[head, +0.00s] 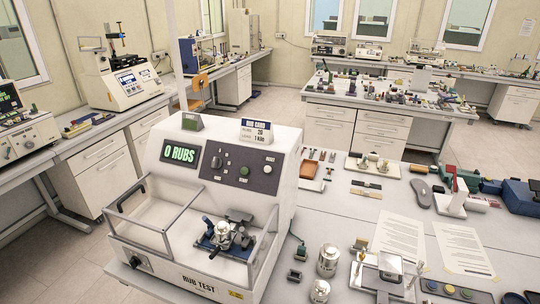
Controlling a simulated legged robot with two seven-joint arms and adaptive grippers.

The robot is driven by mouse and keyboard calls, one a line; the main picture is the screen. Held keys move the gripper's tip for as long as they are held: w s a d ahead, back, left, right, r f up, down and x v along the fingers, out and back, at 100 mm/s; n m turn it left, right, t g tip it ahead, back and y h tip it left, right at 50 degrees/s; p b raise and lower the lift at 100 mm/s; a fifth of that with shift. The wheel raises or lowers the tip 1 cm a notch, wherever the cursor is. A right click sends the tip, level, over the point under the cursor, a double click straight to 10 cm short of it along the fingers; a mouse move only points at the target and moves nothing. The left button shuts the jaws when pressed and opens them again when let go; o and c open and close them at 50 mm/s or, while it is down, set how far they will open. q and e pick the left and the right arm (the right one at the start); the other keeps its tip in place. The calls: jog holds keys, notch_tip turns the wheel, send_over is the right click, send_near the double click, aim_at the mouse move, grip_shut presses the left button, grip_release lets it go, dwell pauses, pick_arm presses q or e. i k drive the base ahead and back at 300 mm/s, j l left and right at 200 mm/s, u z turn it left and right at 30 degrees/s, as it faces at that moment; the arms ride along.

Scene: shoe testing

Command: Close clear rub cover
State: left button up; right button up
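The white rub test machine (225,150) stands on the near bench, its display reading "0 RUBS". A low, grey-edged frame (150,228) with see-through sides surrounds its front bay, which looks like part of the clear rub cover. The clear panels are hard to make out, so I cannot tell how far the cover is open or shut. A blue and metal fixture (223,236) sits inside the bay. Neither of my grippers shows in the head view.
Metal cylinders (328,261) stand close to the machine's right side. Paper sheets (399,237) and a metal block fixture (390,268) lie further right. A "RUB CARD" sign (257,131) stands on top of the machine. Other benches with instruments line the room.

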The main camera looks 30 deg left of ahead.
aim_at(105, 210)
jog(key=u, duration=1.85)
jog(key=i+j+u, duration=0.2)
jog(key=j, duration=0.3)
jog(key=i+j+u, duration=0.2)
jog(key=i+j, duration=0.2)
jog(key=i+j+u, duration=0.25)
jog(key=i, duration=0.25)
jog(key=i+j+u, duration=0.25)
jog(key=i, duration=0.3)
jog(key=i+j+u, duration=0.25)
jog(key=i, duration=0.3)
jog(key=i+l+z, duration=0.1)
jog(key=i+z, duration=0.7)
jog(key=i+j+z, duration=0.15)
jog(key=z, duration=0.3)
jog(key=i+j+z, duration=0.25)
jog(key=i+z, duration=0.15)
